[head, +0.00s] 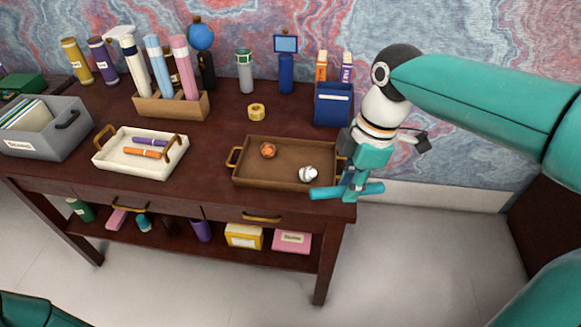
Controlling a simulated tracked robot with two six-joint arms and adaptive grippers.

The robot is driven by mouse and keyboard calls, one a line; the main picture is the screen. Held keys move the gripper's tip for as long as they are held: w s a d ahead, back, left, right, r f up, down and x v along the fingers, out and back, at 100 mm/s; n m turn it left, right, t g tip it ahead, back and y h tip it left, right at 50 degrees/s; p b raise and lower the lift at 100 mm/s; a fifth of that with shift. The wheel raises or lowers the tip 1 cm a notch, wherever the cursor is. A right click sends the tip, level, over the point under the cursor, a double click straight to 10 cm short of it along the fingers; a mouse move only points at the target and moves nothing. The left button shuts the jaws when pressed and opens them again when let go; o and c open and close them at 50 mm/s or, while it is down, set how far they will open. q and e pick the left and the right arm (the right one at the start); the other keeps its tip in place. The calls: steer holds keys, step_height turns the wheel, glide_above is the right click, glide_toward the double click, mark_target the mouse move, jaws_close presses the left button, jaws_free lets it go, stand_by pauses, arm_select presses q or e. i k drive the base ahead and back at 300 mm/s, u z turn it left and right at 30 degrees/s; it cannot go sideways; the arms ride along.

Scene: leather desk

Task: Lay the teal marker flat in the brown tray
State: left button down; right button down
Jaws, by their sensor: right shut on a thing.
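The teal marker (325,192) lies level, crosswise in my right gripper (352,187), which is shut around its middle. In the head view it shows at the front right corner of the brown tray (270,183), its left end overlapping the tray's front rim and its right end past the desk's edge. Its height above the rim is hard to tell. My left gripper is not in view.
An orange ball (268,150) and a white-grey round thing (308,173) lie in the brown tray. A blue bin (333,107) with markers stands behind it. A white tray (112,158) with two markers stands left. The tray's middle floor has free room.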

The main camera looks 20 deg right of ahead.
mark_target(287, 165)
steer(key=z, duration=0.1)
steer(key=i, duration=1)
steer(key=u, duration=0.1)
